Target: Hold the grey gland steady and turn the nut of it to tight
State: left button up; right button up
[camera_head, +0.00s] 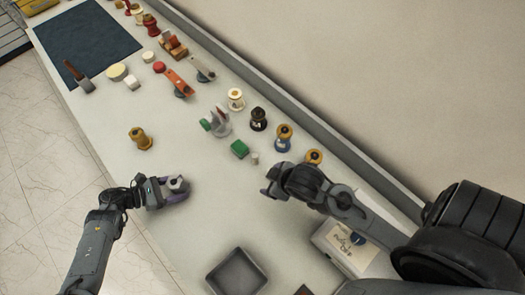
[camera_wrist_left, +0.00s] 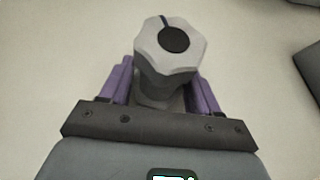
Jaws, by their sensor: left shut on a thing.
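The grey gland (camera_wrist_left: 158,85) stands up from the bench between the purple fingers of my left gripper (camera_wrist_left: 165,90) in the left wrist view. Its light grey faceted nut (camera_wrist_left: 150,55) is on top, with a dark round centre and a dark line at its rim. In the head view the gland (camera_head: 177,184) is near the front edge of the bench, with my left gripper (camera_head: 174,192) shut around its lower body. My right gripper (camera_head: 268,186) is to the right of the gland, apart from it, above the bench; its fingers are too unclear to tell their opening.
A dark square tray (camera_head: 212,284) lies at the front. A brass-coloured gland (camera_head: 140,138) stands beyond my left gripper. A white box (camera_head: 345,245) is at right. Bench between my grippers is clear.

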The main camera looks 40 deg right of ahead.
pick_arm(q)
jog(key=shift+f, duration=0.1)
jog(key=o, duration=0.9)
jog(key=shift+s, duration=0.1)
